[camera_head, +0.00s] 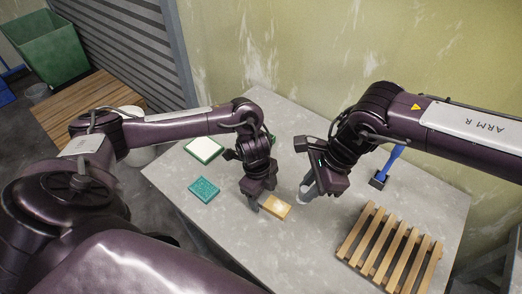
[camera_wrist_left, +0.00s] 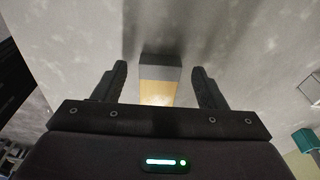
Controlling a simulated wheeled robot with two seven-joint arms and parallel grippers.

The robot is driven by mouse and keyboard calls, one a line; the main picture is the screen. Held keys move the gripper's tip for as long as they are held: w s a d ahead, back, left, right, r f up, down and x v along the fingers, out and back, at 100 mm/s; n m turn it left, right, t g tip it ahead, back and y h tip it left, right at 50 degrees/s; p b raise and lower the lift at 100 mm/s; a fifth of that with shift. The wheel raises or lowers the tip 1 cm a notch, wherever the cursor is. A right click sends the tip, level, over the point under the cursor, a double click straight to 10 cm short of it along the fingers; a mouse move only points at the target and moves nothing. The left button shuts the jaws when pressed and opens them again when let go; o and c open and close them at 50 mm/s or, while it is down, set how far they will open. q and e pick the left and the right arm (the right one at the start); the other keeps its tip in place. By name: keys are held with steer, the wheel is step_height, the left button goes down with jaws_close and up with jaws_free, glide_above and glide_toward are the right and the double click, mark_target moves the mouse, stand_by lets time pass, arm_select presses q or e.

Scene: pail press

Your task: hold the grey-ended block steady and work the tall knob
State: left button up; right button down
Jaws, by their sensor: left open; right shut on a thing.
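A yellow-tan block (camera_head: 277,207) with a grey end lies on the grey table. In the left wrist view the block (camera_wrist_left: 157,94) lies between my left gripper's fingers, with its grey end away from the palm. My left gripper (camera_head: 261,202) is open around the block, with gaps on both sides. My right gripper (camera_head: 306,193) is shut on a small pale grey thing just right of the block. The gripper hides most of that thing, so I cannot tell if it is the tall knob.
A slatted wooden rack (camera_head: 389,248) lies front right. A blue-handled tool (camera_head: 391,161) with a dark foot is behind it. A teal pad (camera_head: 204,189) and a green-edged white tray (camera_head: 204,149) lie at left. The table's front middle is clear.

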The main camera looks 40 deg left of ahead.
arm_select(q)
step_height(320, 180, up, 11)
steer(key=a, duration=0.1)
steer(key=shift+a, duration=0.3)
